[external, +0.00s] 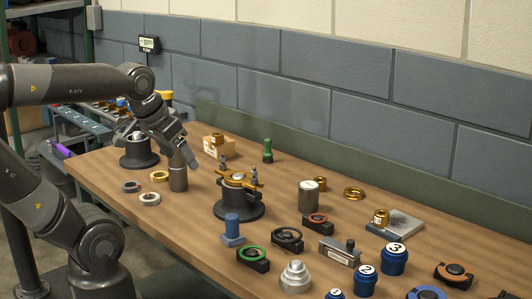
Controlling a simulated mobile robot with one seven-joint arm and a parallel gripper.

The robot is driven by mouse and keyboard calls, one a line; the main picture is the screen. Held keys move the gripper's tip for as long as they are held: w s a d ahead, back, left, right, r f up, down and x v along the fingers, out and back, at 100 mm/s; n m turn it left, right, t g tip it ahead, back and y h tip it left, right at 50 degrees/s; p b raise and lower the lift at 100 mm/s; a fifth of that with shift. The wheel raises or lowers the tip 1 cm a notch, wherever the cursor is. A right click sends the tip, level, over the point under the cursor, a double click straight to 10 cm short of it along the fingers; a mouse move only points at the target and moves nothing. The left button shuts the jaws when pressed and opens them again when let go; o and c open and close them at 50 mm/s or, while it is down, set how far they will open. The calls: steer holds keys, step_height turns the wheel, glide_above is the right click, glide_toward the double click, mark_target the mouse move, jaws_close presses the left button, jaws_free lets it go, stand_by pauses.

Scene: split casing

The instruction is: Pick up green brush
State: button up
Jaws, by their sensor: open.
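A small green upright piece (267,151) stands at the back of the wooden bench, near the green back strip. It is the likeliest green brush, but no bristles can be made out at this size. My gripper (160,143) is open, over the left end of the bench, to the left of the green piece and well apart from it. One finger comes down close to a brown-grey cylinder (178,179); whether it touches cannot be told. The other finger is partly hidden near a black round-based fixture (139,153).
A small cardboard box (217,147) stands between my gripper and the green piece. A black fixture with brass clamps (238,206) stands in front. Metal rings (149,199) lie at left. Several casings, a steel cylinder (308,195) and blue numbered pots (394,259) crowd the right.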

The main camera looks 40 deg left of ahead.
steer(key=c, duration=0.4)
steer(key=shift+c, duration=0.2)
steer(key=w+a+r+n, duration=0.1)
steer(key=w+a+r, duration=0.15)
steer(key=w, duration=0.45)
steer(key=w+a+r, duration=0.1)
steer(key=w+r, duration=0.2)
steer(key=w, duration=0.3)
steer(key=n+g+y, duration=0.1)
steer(key=n+y, duration=0.1)
steer(key=n, duration=0.1)
glide_above(268, 153)
steer(key=f, duration=1.4)
steer(key=s+f, duration=0.1)
steer(key=f, duration=0.7)
steer(key=shift+d+f, duration=0.1)
steer(key=shift+d, duration=0.15)
steer(key=shift+a+x, duration=0.15)
steer(key=shift+x, duration=1.1)
steer(key=shift+a+x, duration=0.1)
steer(key=shift+x, duration=1.2)
